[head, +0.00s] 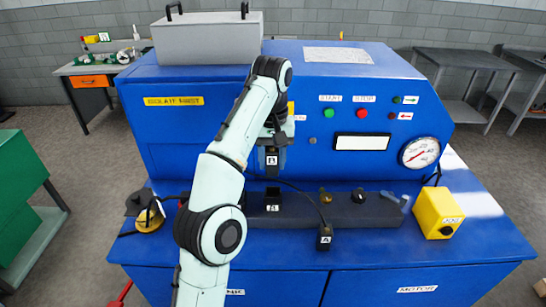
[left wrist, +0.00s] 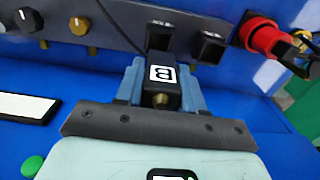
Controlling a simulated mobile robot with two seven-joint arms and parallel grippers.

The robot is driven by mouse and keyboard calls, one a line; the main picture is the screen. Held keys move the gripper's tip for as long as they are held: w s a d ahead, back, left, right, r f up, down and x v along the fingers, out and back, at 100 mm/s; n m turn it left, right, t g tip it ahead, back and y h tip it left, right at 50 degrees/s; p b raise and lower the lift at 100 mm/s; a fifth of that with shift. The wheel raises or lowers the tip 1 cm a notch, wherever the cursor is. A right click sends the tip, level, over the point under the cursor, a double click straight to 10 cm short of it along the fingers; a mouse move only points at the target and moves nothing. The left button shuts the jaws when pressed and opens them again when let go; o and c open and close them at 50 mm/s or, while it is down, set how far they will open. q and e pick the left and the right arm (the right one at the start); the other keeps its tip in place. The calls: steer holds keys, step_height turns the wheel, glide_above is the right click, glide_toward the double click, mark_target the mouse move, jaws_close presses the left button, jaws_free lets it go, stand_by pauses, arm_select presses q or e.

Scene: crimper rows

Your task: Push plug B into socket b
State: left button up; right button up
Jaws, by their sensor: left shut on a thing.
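My left gripper (head: 272,158) is shut on plug B (head: 271,161), a black block with a white B label. It holds the plug above the black socket bar (head: 358,212), in front of the blue machine. In the left wrist view, plug B (left wrist: 163,76) sits between the blue-grey fingers, brass end facing the camera. Beyond it in that view are two black square sockets, one partly behind the plug (left wrist: 159,36) and one to its right (left wrist: 211,46). In the head view one black socket (head: 272,198) shows below the plug; its label is too small to read. My right gripper is not in view.
Plug A (head: 324,238) lies at the bar's front edge with a cable. A yellow box (head: 437,213) is at the right. A red knob (left wrist: 265,38) is beside the sockets in the left wrist view. My arm hides the bar's left part.

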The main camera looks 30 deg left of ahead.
mark_target(273, 175)
arm_select(q)
steer(key=shift+w+f+b, duration=0.2)
steer(key=shift+f+b, duration=0.2)
steer(key=shift+f, duration=0.5)
steer(key=shift+s+f+b, duration=0.2)
steer(key=shift+f+b, duration=0.3)
steer(key=shift+f, duration=0.65)
steer(key=shift+w+f+b, duration=0.1)
steer(key=shift+f+b, duration=0.25)
steer(key=shift+f, duration=0.5)
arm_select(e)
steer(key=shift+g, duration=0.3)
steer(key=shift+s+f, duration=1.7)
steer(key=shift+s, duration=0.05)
arm_select(q)
steer(key=shift+r+p, duration=0.1)
steer(key=shift+p, duration=0.3)
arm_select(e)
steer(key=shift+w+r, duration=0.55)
arm_select(q)
steer(key=shift+f+b, duration=0.55)
steer(key=shift+f, duration=1)
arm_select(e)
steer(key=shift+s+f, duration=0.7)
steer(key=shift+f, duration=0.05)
arm_select(q)
steer(key=o, duration=1.3)
steer(key=shift+c, duration=0.2)
